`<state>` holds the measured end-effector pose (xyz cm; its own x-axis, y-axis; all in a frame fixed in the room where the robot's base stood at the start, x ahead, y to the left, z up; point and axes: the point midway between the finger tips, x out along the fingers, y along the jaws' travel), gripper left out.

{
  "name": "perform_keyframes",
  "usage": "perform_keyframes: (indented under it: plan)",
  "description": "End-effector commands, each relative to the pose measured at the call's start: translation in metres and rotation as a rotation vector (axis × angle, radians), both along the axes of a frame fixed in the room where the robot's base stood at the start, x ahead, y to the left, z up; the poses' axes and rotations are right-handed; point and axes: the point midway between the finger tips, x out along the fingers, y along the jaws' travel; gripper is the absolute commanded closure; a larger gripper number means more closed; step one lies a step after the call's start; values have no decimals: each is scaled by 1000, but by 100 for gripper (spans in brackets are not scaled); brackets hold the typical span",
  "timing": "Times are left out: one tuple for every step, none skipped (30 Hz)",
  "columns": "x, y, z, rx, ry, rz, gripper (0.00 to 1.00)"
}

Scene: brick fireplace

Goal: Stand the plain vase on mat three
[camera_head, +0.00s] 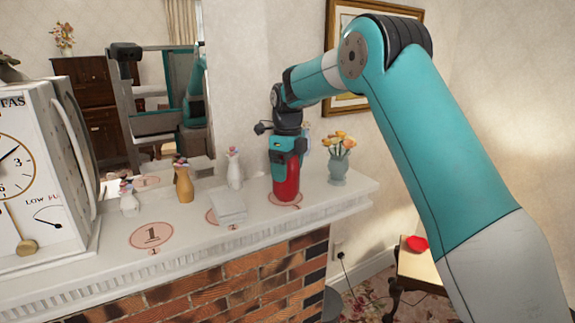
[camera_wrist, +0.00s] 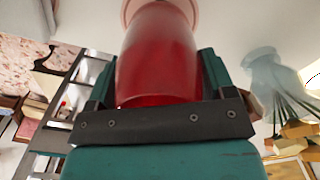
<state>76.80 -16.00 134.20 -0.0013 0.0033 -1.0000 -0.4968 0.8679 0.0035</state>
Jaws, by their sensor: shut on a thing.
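A plain red vase (camera_head: 286,183) stands upright near the right part of the mantel, with no flowers visible in it. My gripper (camera_head: 287,158) comes down from above and is shut on the vase's upper part. In the wrist view the red vase (camera_wrist: 157,55) sits between both fingers. The mat's pale pink edge (camera_wrist: 127,12) also shows in the wrist view.
A teal vase with yellow flowers (camera_head: 338,170) stands close on the right. A white vase (camera_head: 234,172), a tan vase (camera_head: 184,184) and a small white vase (camera_head: 129,200) stand behind-left. A grey-white block (camera_head: 228,205) partly covers another mat. Mat one (camera_head: 151,236) is bare.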

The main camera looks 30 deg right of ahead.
Motion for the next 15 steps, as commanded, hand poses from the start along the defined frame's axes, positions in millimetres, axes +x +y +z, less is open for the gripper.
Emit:
perform_keyframes:
  plan:
    - [0, 0, 1, 0, -2, 0, 60]
    - [0, 0, 1, 0, -2, 0, 60]
    - [0, 0, 1, 0, -2, 0, 60]
    - [0, 0, 1, 0, -2, 0, 60]
    - [0, 0, 0, 0, -2, 0, 60]
    - [0, 0, -1, 0, -1, 0, 60]
    - [0, 0, -2, 0, -1, 0, 60]
    - [0, 0, -3, 0, -1, 0, 60]
    - [0, 0, -3, 0, -1, 0, 15]
    - [0, 0, -2, 0, -1, 0, 8]
    - [0, 0, -2, 0, -1, 0, 1]
    - [0, 0, -2, 0, 0, 0, 0]
    - [0, 0, -2, 0, 0, 0, 0]
    - [0, 0, -2, 0, 0, 0, 0]
    - [0, 0, -2, 0, 0, 0, 0]
